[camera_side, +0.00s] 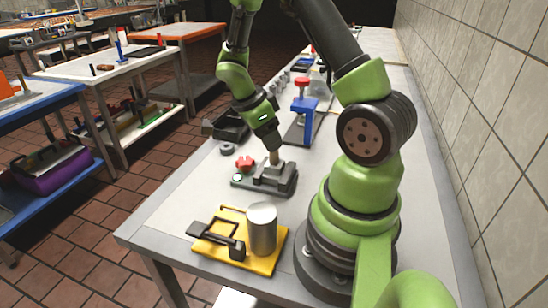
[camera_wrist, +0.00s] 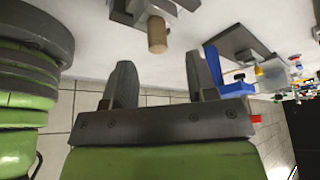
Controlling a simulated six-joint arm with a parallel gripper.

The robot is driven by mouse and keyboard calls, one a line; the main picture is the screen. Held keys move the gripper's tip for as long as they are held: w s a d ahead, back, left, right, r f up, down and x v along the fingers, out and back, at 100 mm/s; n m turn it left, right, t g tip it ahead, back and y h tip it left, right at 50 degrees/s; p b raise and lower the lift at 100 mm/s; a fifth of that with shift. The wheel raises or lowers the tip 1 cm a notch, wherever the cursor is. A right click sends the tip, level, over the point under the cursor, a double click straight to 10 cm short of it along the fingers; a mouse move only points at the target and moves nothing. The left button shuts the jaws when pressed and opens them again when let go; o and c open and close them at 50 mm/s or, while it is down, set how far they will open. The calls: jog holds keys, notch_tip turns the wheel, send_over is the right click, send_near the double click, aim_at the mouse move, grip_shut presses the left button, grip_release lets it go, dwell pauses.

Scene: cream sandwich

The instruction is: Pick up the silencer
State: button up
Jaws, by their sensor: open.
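A short tan cylinder (camera_side: 274,157) stands upright in a dark grey block (camera_side: 274,180) on the bench. I take the tan cylinder as the silencer, but cannot be sure. In the wrist view the tan cylinder (camera_wrist: 157,35) shows beyond my fingertips, roughly in line with the gap between them. My gripper (camera_wrist: 158,58) is open and empty, its two grey fingers apart. In the side view the end of my arm is just above the tan cylinder; the fingers are not clear there. A metallic cylinder (camera_side: 262,229) stands on a yellow plate (camera_side: 270,262) nearer the camera.
A red knob (camera_side: 245,162) lies left of the grey block. A blue stand with a red top (camera_side: 303,110) is behind it. A dark box (camera_side: 229,127) lies at the bench's left edge. A tiled wall (camera_side: 475,110) runs along the right.

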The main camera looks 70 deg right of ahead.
aim_at(274, 160)
jog(key=x, duration=0.5)
jog(key=shift+a+f, duration=0.15)
jog(key=shift+a, duration=0.05)
jog(key=shift+c, duration=0.4)
grip_shut()
